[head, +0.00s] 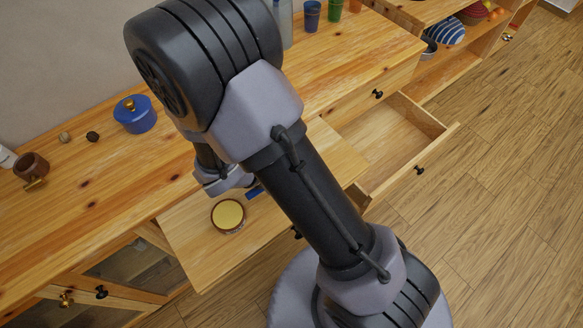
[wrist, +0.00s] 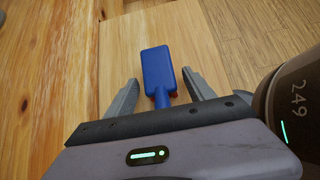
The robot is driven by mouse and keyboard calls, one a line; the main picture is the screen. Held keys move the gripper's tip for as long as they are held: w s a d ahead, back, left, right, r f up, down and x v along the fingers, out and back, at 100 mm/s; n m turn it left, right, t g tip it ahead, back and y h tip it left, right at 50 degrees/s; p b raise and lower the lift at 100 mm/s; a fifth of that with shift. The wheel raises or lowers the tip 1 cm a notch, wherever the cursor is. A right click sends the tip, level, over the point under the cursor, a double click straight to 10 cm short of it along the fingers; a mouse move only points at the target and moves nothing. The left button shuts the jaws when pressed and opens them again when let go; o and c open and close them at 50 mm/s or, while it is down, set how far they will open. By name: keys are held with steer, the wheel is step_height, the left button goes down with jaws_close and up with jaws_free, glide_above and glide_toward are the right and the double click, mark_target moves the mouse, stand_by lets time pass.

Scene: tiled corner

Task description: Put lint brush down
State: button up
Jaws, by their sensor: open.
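The lint brush (wrist: 158,68) is blue with a flat paddle head. In the wrist view it lies on a light wooden surface (wrist: 120,45), handle end toward me. My gripper (wrist: 160,88) is open, with one finger on each side of the handle end and a gap visible on both sides. The hidden lower part of the handle runs behind the gripper body. In the head view a small blue piece, likely the brush (head: 255,193), shows beside my arm on a pulled-out wooden board or drawer top (head: 188,232). My arm hides most of it.
A round yellow-topped tin (head: 228,215) stands on the same board. An open, empty-looking drawer (head: 385,140) is to the right. A blue lidded pot (head: 135,115) and a brown mug (head: 31,168) stand on the counter (head: 85,205). Cups stand at the back.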

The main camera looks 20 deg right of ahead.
steer(key=p+v, duration=0.5)
steer(key=v, duration=0.6)
steer(key=shift+a+r, duration=0.1)
steer(key=shift+r, duration=0.3)
steer(key=shift+s+a+r+p, duration=0.1)
steer(key=shift+a+r+p, duration=0.05)
steer(key=shift+r+p, duration=0.15)
steer(key=s+d+r+m+t+y, duration=0.1)
steer(key=s+r+m+y, duration=0.3)
steer(key=r+m, duration=0.7)
steer(key=s+d+r+m+t+y, duration=0.2)
steer(key=s+r+m+y, duration=0.3)
steer(key=r+m, duration=0.7)
steer(key=m+y, duration=0.1)
steer(key=m, duration=0.2)
steer(key=shift+s+d+y, duration=0.25)
steer(key=shift+d+y, duration=0.05)
steer(key=shift+d, duration=0.1)
steer(key=shift+r, duration=0.1)
